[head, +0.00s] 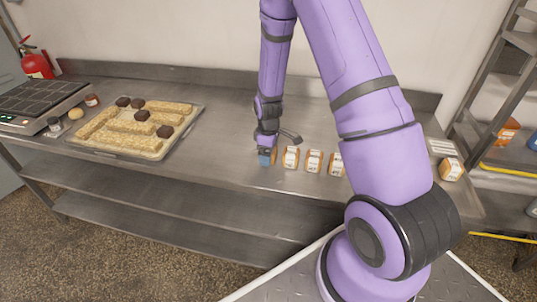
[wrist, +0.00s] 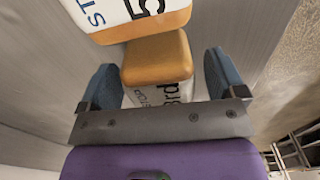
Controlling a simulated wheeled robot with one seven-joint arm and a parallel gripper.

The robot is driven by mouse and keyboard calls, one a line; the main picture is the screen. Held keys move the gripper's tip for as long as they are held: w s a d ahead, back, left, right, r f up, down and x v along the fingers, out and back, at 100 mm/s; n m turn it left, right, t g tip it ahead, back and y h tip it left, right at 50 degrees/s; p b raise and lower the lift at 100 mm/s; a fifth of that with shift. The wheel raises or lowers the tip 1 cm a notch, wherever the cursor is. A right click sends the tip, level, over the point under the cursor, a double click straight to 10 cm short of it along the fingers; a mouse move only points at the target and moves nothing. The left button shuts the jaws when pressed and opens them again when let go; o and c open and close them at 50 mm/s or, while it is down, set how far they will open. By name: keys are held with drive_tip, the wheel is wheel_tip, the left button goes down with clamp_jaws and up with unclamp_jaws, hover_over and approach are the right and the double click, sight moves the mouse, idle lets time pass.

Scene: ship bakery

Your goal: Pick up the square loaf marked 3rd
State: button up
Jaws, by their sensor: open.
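My gripper (head: 266,156) is low over the steel counter, at the left end of a row of small square loaves. In the wrist view its two blue fingers (wrist: 162,72) are open, one on each side of an orange-brown loaf (wrist: 157,58). The loaf seems close to the left finger, with a small gap at the right finger. In the head view my gripper mostly covers this loaf.
A neighbouring loaf (wrist: 130,15) with "5" and "ST" on its label stands just beyond. More loaves (head: 290,157) (head: 314,161) stand right of my gripper, and one loaf (head: 451,170) is apart at far right. A tray (head: 120,151) of baked goods lies left, with bare counter between.

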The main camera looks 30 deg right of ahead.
drive_tip(key=shift+f, duration=0.65)
drive_tip(key=shift+c, duration=0.2)
drive_tip(key=c, duration=1)
drive_tip(key=shift+r, duration=0.15)
